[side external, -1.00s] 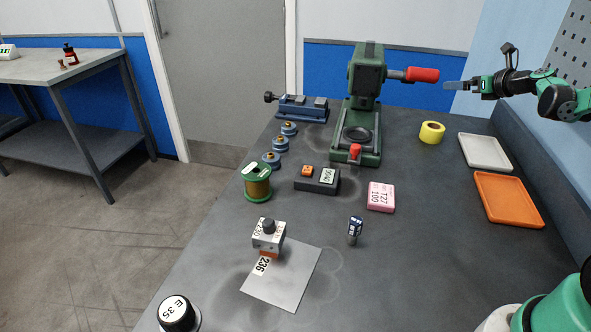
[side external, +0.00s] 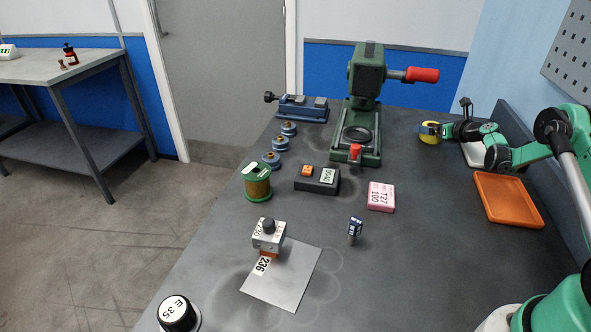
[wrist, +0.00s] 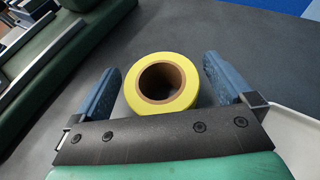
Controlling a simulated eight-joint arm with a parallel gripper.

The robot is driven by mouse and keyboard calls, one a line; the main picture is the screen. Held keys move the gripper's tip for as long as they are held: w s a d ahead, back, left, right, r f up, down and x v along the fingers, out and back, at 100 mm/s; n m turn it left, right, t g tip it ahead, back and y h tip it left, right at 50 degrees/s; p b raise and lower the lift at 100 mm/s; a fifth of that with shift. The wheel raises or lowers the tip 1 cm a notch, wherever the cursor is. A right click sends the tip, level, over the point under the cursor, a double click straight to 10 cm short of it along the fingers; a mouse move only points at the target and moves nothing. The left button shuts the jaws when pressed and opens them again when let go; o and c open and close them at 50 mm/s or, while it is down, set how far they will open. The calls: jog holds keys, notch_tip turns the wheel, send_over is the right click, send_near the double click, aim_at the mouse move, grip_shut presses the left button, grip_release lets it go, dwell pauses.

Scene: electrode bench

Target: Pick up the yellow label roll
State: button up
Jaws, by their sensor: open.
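The yellow label roll (wrist: 134,98) lies flat on the dark bench, its brown core hole facing up in the wrist view. In the side external view the yellow label roll (side external: 430,138) is at the far right, partly covered by my gripper (side external: 430,129). My gripper (wrist: 165,80) is open, with one blue finger on each side of the roll. A small gap shows between the roll and each finger. I cannot tell how high the fingertips are above the bench.
A green press (side external: 358,110) with a red handle stands left of the roll. A pale tray (side external: 474,155), partly hidden by my arm, and an orange tray (side external: 508,199) lie to the right. A pink block (side external: 381,196) is nearer the camera. The bench between is clear.

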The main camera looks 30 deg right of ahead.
jog(key=c, duration=1.2)
jog(key=shift+o, duration=0.2)
